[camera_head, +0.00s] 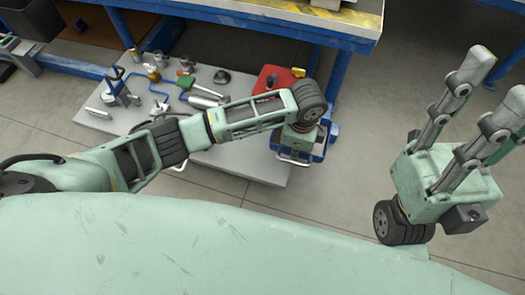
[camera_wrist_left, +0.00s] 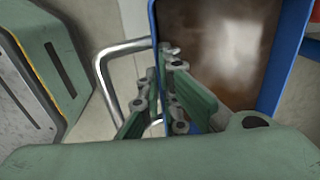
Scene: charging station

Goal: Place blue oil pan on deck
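The blue oil pan (camera_head: 322,150) is at the right end of a low grey platform (camera_head: 240,160), partly hidden under my left wrist. I cannot tell whether this platform is the deck. In the left wrist view the pan's brown inside (camera_wrist_left: 222,40), blue wall and a silver handle loop (camera_wrist_left: 104,80) show. My left gripper (camera_wrist_left: 172,60) points down at the pan's wall beside the handle. Its fingers are close together there, but whether they grip the wall is not clear. My right gripper (camera_head: 492,75) is raised at the right, fingers apart and empty.
The platform carries several tools and parts, including a red case (camera_head: 275,78) and a grey cylinder (camera_head: 208,97). A workbench with a yellow edge (camera_head: 350,22) and blue legs stands behind. Bare floor (camera_head: 400,80) lies to the right of the platform.

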